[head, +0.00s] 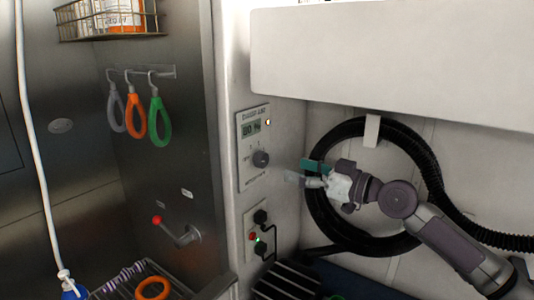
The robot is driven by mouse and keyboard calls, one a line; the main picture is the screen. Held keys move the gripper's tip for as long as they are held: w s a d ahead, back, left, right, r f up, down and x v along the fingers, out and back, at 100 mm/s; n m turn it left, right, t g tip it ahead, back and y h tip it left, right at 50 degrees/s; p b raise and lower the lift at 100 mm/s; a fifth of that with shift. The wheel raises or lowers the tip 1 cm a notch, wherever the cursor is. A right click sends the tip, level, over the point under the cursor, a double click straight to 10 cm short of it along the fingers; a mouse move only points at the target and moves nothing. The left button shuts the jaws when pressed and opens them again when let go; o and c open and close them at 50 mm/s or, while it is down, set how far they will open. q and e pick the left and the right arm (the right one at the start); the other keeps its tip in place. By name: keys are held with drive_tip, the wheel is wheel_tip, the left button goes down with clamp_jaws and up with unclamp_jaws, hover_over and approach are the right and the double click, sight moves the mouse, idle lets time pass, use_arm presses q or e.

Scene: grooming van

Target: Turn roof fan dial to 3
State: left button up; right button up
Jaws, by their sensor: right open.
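A grey control panel (241,177) is mounted on the white wall pillar, with a small green display (251,129) and a lit lamp (268,122) near its top. A dark round dial (261,158) sits on it, with small marks around it too small to read, so its setting cannot be told. My right gripper (306,174) is right of the panel, its fingers pointing left toward the dial. It is open and empty, apart from the dial in the picture. My left gripper is out of view.
Below is a second panel (249,221) with plugs and a cable. A coiled black hose (322,222) hangs behind my right gripper. A white cabinet (390,62) overhangs above. Coloured loops (160,122) hang at left, above a red-knobbed lever (157,220) and wire rack (108,290).

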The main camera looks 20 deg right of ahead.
sight(265, 161)
drive_tip(key=p+x, duration=0.3)
drive_tip(key=x, duration=0.5)
drive_tip(key=shift+a+r, duration=0.15)
drive_tip(key=shift+w+a+p, duration=0.35)
drive_tip(key=shift+w+p, duration=0.05)
drive_tip(key=shift+w, duration=0.1)
drive_tip(key=c, duration=1.1)
drive_tip(key=shift+c, duration=0.2)
